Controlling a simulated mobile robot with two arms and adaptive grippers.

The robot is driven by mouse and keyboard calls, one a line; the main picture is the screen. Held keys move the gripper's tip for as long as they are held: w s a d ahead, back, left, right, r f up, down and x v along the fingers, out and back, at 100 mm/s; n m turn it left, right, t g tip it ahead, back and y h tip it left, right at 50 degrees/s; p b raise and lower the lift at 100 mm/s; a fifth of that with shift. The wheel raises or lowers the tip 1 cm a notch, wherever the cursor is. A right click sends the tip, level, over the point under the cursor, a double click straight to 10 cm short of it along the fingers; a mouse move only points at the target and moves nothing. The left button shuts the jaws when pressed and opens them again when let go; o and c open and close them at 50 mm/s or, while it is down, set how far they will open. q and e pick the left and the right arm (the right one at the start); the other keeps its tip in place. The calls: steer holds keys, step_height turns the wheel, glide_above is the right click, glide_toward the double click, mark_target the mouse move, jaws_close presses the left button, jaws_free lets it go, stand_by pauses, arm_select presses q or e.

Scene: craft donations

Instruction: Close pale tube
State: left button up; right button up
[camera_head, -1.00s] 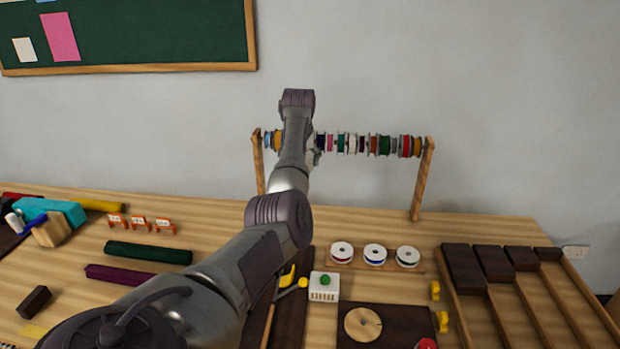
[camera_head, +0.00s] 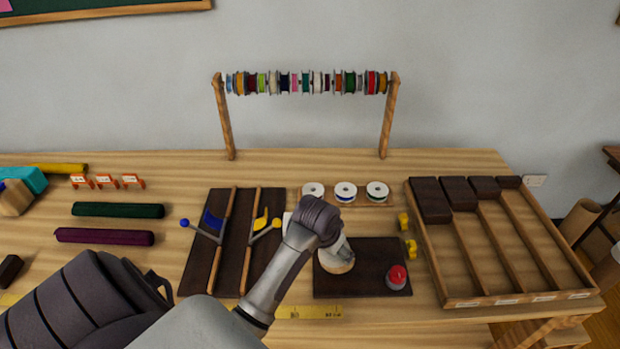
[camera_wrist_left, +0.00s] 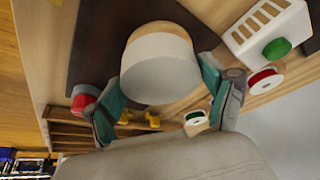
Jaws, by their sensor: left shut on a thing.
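A pale, whitish cylinder (camera_wrist_left: 158,70) stands between the fingers of my left gripper (camera_wrist_left: 165,82) in the left wrist view, with a finger against each side. It sits against a round wooden disc (camera_wrist_left: 160,28) on the dark board (camera_wrist_left: 95,35). In the head view my left gripper (camera_head: 334,251) is low over the wooden disc (camera_head: 340,268) on the dark board (camera_head: 370,255), and hides most of the cylinder. Whether the cylinder is open or capped cannot be seen. My right gripper is not in view.
A red button (camera_head: 397,276) is at the board's right corner. A divided wooden tray (camera_head: 480,250) is at the right. A white box with a green knob (camera_wrist_left: 270,30) is close to the gripper.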

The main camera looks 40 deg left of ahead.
arm_select(q)
steer(key=s+d, duration=0.2)
steer(key=s, duration=0.1)
steer(key=s+d+f+b, duration=0.1)
steer(key=s+d, duration=0.1)
steer(key=s, duration=0.1)
steer(key=s+d+f, duration=0.1)
steer(key=s+d, duration=0.1)
steer(key=d, duration=0.1)
steer(key=shift+s+d+b, duration=0.1)
steer(key=shift+s+b, duration=0.25)
steer(key=shift+s, duration=0.05)
steer(key=s+d+b, duration=0.2)
steer(key=s+d, duration=0.1)
steer(key=s, duration=0.3)
steer(key=shift+s+d, duration=0.15)
steer(key=shift+s, duration=0.15)
